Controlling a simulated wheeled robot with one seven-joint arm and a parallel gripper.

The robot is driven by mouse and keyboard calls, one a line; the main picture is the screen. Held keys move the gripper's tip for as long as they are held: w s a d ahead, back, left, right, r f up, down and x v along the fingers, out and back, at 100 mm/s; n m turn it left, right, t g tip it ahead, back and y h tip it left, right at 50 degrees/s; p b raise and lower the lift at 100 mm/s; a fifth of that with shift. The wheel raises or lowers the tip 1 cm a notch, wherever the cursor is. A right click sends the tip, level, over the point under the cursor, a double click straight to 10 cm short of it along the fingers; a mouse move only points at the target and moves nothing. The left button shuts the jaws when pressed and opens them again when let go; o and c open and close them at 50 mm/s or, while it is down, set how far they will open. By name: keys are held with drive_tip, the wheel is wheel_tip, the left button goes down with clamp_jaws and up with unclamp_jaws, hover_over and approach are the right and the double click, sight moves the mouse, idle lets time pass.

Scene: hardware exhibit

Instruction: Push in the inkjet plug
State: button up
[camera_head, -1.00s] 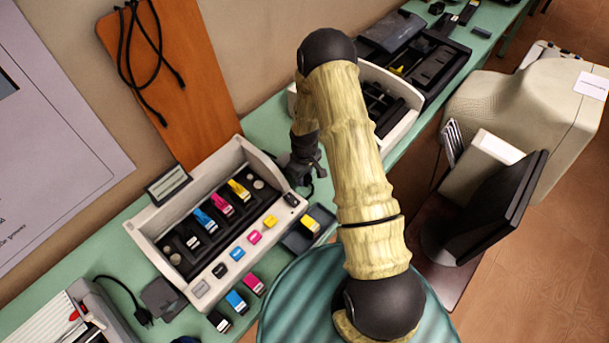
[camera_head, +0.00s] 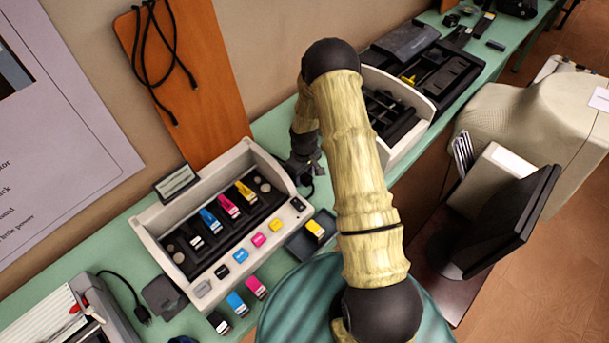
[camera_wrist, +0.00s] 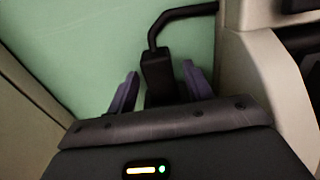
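The inkjet plug (camera_wrist: 157,72) is a black block with a black cord that bends off to the right in the wrist view. My gripper (camera_wrist: 160,90) has its two purple fingers on either side of the plug, with a narrow gap visible at each side. In the head view my gripper (camera_head: 303,172) is low behind my arm, beside the right end of the cream inkjet printer (camera_head: 152,232). A bit of black cord (camera_head: 309,188) shows below it. The plug's far end and any socket cannot be made out.
A cream body (camera_wrist: 262,70) stands close on the right in the wrist view. A second cream printer (camera_head: 421,107) is just right of my arm. Loose cartridges (camera_head: 237,303) and a dark tray (camera_head: 303,243) lie in front of the inkjet on the green table (camera_head: 270,125).

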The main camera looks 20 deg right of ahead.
sight(304, 175)
drive_tip(key=shift+s, duration=0.15)
drive_tip(key=shift+r, duration=0.15)
wheel_tip(304, 175, up, 17)
drive_tip(key=b, duration=0.3)
idle(0.3)
drive_tip(key=shift+r, duration=0.1)
drive_tip(key=s+a+r+m+t, duration=0.1)
drive_tip(key=s+r+m, duration=0.2)
drive_tip(key=s, duration=0.7)
drive_tip(key=s+a+r+m+t, duration=0.1)
drive_tip(key=s+r, duration=0.4)
drive_tip(key=s, duration=0.5)
drive_tip(key=shift+a+r+m+t, duration=0.25)
drive_tip(key=shift+m+t, duration=0.05)
drive_tip(key=shift+m, duration=0.6)
